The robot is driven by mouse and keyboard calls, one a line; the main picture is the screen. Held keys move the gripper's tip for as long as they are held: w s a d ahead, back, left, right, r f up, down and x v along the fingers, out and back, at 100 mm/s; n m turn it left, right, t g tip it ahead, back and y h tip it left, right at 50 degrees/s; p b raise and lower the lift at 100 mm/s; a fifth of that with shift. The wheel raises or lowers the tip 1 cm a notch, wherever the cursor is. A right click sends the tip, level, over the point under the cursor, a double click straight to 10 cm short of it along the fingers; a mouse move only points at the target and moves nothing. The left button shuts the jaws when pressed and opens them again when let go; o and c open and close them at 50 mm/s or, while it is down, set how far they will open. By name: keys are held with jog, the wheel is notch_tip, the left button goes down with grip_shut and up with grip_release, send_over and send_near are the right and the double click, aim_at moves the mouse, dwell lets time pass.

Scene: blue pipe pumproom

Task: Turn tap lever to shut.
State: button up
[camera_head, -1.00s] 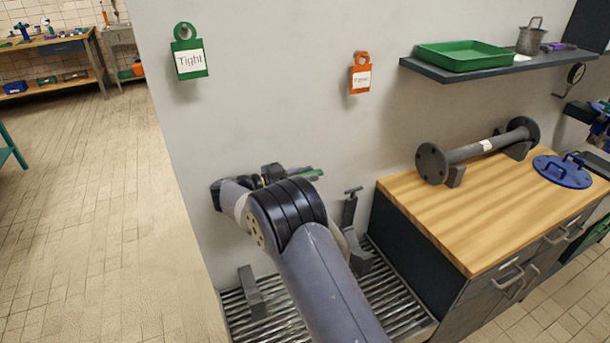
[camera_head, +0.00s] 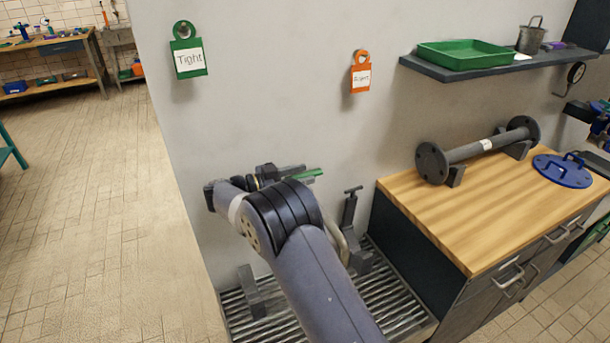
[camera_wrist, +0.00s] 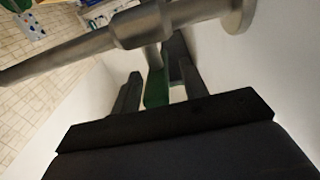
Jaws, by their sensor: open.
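The green tap lever (camera_head: 314,173) sticks out to the right just past my gripper (camera_head: 288,171) in the head view. In the wrist view the green lever (camera_wrist: 157,88) lies between the two dark fingers of my gripper (camera_wrist: 154,74). The fingers are apart, with a gap beside the lever. A grey metal pipe (camera_wrist: 105,43) with a collar and a round flange crosses above the fingers in the wrist view. My arm hides most of the tap in the head view, so its join to the lever is not clear.
A slatted metal grate (camera_head: 390,300) with grey supports (camera_head: 252,290) lies below. A wooden-topped cabinet (camera_head: 460,225) stands to the right, with a flanged pipe (camera_head: 480,149) on it. A green tag (camera_head: 189,58) and an orange tag (camera_head: 361,77) hang on the wall. Open floor lies left.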

jog(key=b+v, duration=0.1)
jog(key=v, duration=0.8)
jog(key=shift+a, duration=0.1)
jog(key=p+x, duration=0.1)
jog(key=x, duration=1)
jog(key=shift+p, duration=0.35)
jog(key=shift+s+a+n+t, duration=0.15)
jog(key=shift+n+t, duration=0.15)
jog(key=shift+t, duration=0.2)
jog(key=shift+g, duration=0.3)
